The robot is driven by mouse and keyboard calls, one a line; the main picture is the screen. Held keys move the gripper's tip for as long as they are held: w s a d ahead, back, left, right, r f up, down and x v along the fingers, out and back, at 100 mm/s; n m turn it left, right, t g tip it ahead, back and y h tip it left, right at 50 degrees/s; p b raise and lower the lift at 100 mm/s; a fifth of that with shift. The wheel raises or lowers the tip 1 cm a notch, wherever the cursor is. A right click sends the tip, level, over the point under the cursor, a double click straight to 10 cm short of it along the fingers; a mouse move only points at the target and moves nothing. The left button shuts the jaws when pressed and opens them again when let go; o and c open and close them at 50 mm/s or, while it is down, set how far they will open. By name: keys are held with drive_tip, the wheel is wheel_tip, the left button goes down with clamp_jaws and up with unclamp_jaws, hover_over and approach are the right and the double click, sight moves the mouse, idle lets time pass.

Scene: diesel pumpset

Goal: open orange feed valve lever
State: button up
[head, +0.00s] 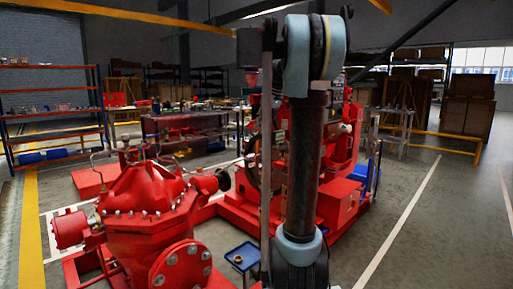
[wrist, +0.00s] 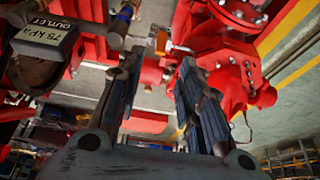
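In the wrist view my gripper (wrist: 161,62) is open, its two dark fingers apart with nothing seen held between them. In the head view my arm stands upright in the middle, and I cannot make out the gripper or the lever there.
A red pump (head: 150,205) with bolted flanges stands at the left in the head view. The red engine frame (head: 335,200) is behind my arm. A small blue tray (head: 243,256) is on the floor.

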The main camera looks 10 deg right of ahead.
sight(258, 142)
drive_tip(key=x, duration=1.1)
drive_tip(key=shift+a+f, duration=0.1)
clamp_jaws()
